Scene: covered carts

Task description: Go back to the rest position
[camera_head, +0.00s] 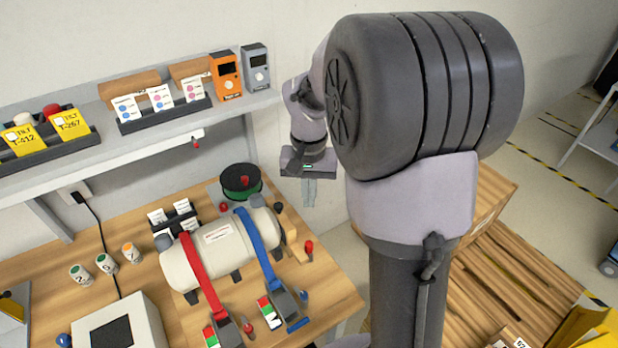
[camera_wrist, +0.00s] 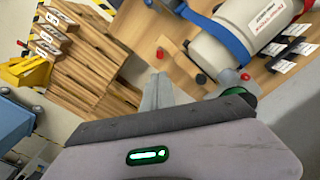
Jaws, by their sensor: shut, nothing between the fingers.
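My gripper (camera_head: 309,192) hangs from my arm in the head view, pointing down beside the right edge of the workbench (camera_head: 335,297). Its fingers are together with nothing between them. In the wrist view the closed fingers (camera_wrist: 157,92) show above the grey gripper body. On the bench lies a cream cylinder (camera_head: 222,243) with a red strap (camera_head: 200,272) and a blue strap (camera_head: 257,246) over it. My gripper is apart from the cylinder and the bench. The cylinder also shows at the upper right of the wrist view (camera_wrist: 240,28).
A shelf (camera_head: 60,170) above the bench holds yellow tags, card holders, an orange device (camera_head: 225,75) and a grey device (camera_head: 255,68). A green-rimmed black spool (camera_head: 240,182) stands near the wall. Wooden pallets (camera_head: 500,285) lie right of the bench. A cart (camera_head: 603,135) stands far right.

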